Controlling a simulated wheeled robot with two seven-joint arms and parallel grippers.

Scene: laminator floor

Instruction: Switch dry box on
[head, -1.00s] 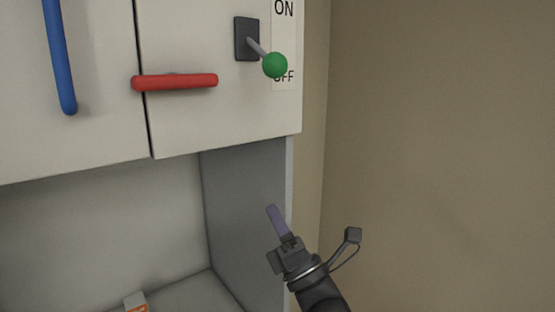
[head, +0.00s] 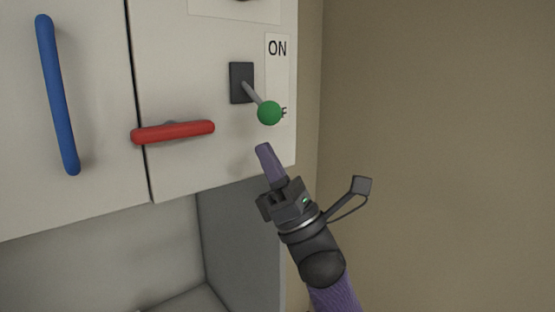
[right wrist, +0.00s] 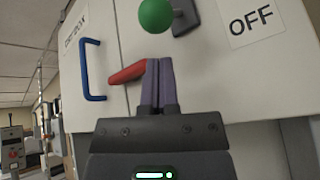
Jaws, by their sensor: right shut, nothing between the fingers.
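The dry box is a pale cabinet (head: 185,80) with a switch on its right front. The switch has a dark plate (head: 241,83) and a grey lever ending in a green ball (head: 269,113). The lever tilts down, toward the OFF end of the ON/OFF label (head: 278,65); the ball partly covers the lower word. The right wrist view shows the ball (right wrist: 155,15) and the word OFF (right wrist: 250,20). My right gripper (head: 264,148) is shut and empty, just below the ball in the head view, apart from it. My left gripper is out of view.
A red handle (head: 173,132) lies left of the switch, and a blue handle (head: 57,95) is farther left. Below the cabinet is a recess with a grey side panel (head: 238,235). A plain wall (head: 440,100) fills the right.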

